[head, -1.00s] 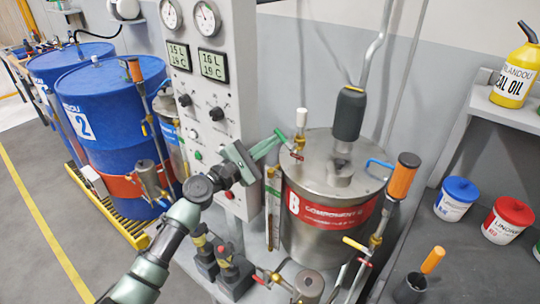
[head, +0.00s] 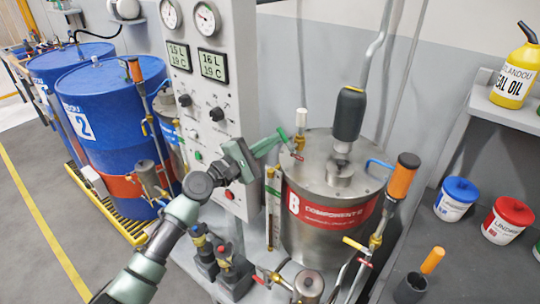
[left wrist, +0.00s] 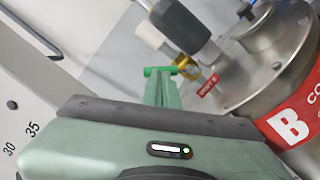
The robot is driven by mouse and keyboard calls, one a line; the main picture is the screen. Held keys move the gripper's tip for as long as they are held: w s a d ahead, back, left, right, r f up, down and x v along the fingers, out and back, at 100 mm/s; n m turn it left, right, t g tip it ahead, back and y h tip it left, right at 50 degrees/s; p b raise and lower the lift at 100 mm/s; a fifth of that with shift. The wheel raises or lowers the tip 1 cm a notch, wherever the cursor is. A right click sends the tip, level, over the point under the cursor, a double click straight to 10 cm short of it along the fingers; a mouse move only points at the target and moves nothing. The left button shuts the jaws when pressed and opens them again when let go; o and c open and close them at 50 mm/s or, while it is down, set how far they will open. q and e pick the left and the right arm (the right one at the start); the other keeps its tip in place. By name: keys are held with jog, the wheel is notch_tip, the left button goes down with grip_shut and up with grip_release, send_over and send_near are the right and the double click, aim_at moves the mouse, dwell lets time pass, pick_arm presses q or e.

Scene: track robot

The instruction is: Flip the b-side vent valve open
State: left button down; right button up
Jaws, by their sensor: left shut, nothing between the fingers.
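The steel B tank (head: 320,240) with its red "B COMPONENT" label stands right of the grey panel. On its lid's left side is a brass valve with a white cylinder on top (head: 301,120) and a small red part (head: 292,155). My left gripper (head: 280,138) is shut and empty, its green fingertips just left of this valve. In the left wrist view, the fingers (left wrist: 160,72) point at the brass valve (left wrist: 184,62), with a red tag (left wrist: 208,86) beside it. I cannot tell whether they touch. My right gripper is out of view.
The panel (head: 215,130) with gauges and knobs stands close behind my left arm. A black mixer motor (head: 349,113) rises from the lid. An orange-handled tool (head: 402,178) stands right of the tank. Blue drums (head: 115,120) stand at left.

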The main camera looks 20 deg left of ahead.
pick_arm(q)
jog(key=shift+s+d+r+m+g, duration=0.15)
jog(key=shift+d+r+m, duration=0.1)
jog(key=shift+m, duration=0.55)
jog(key=shift+d+r+m+g, duration=0.15)
jog(key=shift+r+m, duration=0.1)
jog(key=shift+m, duration=0.55)
jog(key=shift+s+d+r+m+p, duration=0.1)
jog(key=shift+d+r+m+p, duration=0.2)
jog(key=shift+m, duration=0.35)
jog(key=shift+s+d+m+p, duration=0.1)
jog(key=shift+m+p, duration=0.25)
jog(key=shift+m, duration=0.3)
dwell(1.5)
